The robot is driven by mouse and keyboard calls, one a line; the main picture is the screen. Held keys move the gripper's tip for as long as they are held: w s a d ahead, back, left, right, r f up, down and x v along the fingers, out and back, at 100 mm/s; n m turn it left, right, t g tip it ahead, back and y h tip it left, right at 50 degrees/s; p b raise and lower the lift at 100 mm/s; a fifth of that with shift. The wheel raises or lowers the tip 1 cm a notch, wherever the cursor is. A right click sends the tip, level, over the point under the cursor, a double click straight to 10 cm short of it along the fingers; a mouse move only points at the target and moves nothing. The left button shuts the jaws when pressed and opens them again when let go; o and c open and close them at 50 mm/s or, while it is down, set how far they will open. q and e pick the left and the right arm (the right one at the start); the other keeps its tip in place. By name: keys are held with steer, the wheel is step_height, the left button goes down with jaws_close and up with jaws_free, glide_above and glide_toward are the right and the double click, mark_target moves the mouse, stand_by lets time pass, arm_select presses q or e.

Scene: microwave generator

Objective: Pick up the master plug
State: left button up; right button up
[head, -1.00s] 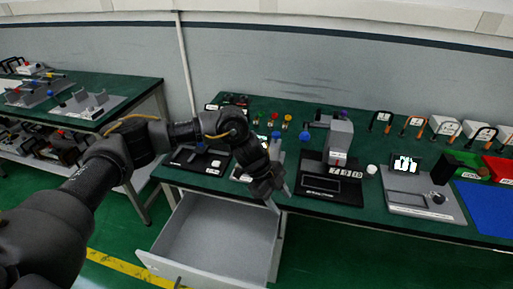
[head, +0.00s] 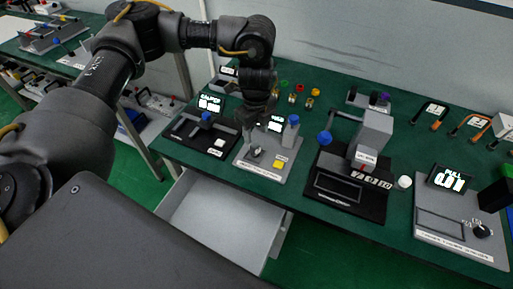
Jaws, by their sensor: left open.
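My left gripper (head: 250,138) is open and points down over a light grey station (head: 262,166) on the green bench. A small metallic round piece (head: 256,153) stands on this station just below the fingertips, partly hidden by them. It may be the master plug, but I cannot read a label that says so. The gap between the fingers and this piece is hard to judge. The station also has a yellow square (head: 280,163), a small lit display (head: 275,123) and a grey post with a blue top (head: 291,131). My right gripper is not in view.
A black station with a blue knob (head: 206,118) stands to the left. A grey press with a blue ball handle (head: 325,138) stands to the right. Small coloured fittings (head: 308,103) lie behind. An open drawer (head: 222,222) juts out below the bench.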

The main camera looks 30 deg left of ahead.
mark_target(256, 146)
arm_select(q)
step_height(256, 146, down, 2)
steer(key=shift+w+f, duration=0.1)
steer(key=shift+f, duration=0.25)
steer(key=f, duration=0.1)
steer(key=f+p, duration=0.1)
steer(key=f, duration=0.2)
steer(key=shift+s+d+f, duration=0.1)
steer(key=shift+s+f, duration=0.15)
steer(key=shift+f, duration=0.15)
jaws_close()
